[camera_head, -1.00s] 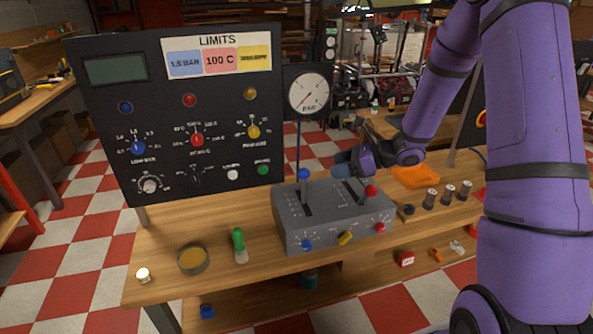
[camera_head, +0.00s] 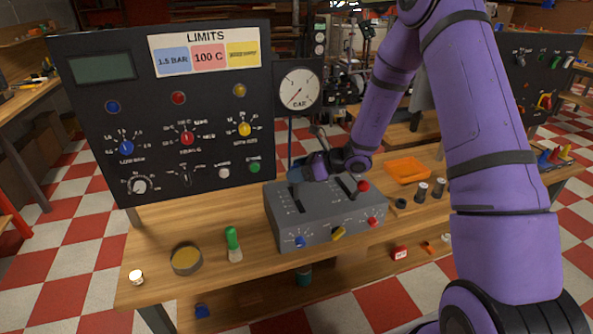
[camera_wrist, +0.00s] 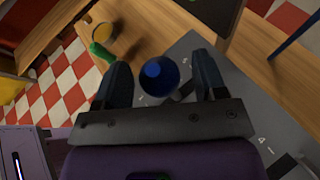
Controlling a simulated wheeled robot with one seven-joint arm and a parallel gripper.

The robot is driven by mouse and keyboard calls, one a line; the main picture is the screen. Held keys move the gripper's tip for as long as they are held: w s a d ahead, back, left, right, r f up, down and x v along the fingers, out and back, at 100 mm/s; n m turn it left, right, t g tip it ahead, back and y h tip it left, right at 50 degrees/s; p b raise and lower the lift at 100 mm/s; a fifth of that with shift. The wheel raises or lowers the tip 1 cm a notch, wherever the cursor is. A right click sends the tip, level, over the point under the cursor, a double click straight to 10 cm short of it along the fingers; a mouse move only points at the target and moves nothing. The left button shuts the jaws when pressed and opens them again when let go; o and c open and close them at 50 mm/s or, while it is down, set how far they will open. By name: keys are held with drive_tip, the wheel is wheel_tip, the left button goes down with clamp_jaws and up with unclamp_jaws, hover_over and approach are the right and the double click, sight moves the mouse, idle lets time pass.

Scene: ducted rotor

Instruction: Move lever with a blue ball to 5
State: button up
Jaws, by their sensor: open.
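The grey lever box (camera_head: 325,218) stands on the wooden bench and has two slots on its top. The blue ball (camera_wrist: 159,76) of one lever shows in the wrist view between my two open fingers, with gaps on both sides. In the head view my gripper (camera_head: 303,172) is over the left slot and hides the blue ball. The second lever's red ball (camera_head: 363,186) stands at the right slot. The number by the blue-ball lever is too small to read.
The dark panel (camera_head: 80,130) and the pressure gauge (camera_head: 299,88) stand behind the box. A green-handled tool (camera_head: 232,240) and a round tin (camera_head: 186,260) are to its left. An orange tray (camera_head: 407,170) and several dark cylinders are to its right.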

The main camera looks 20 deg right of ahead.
drive_tip(key=shift+a, duration=0.15)
drive_tip(key=shift+c, duration=0.2)
clamp_jaws()
drive_tip(key=shift+w+f+g, duration=0.1)
drive_tip(key=shift+w+g, duration=0.2)
drive_tip(key=shift+w, duration=0.5)
drive_tip(key=shift+m+g+h, duration=0.3)
drive_tip(key=shift+m+g, duration=0.5)
drive_tip(key=w, duration=0.2)
drive_tip(key=w+f, duration=0.1)
drive_tip(key=w, duration=0.4)
drive_tip(key=shift+f, duration=0.4)
drive_tip(key=shift+w+f, duration=0.2)
drive_tip(key=shift+w, duration=0.25)
drive_tip(key=shift+w+f, duration=0.2)
drive_tip(key=shift+w, duration=0.25)
drive_tip(key=shift+o, duration=0.2)
unclamp_jaws()
drive_tip(key=shift+w, duration=0.1)
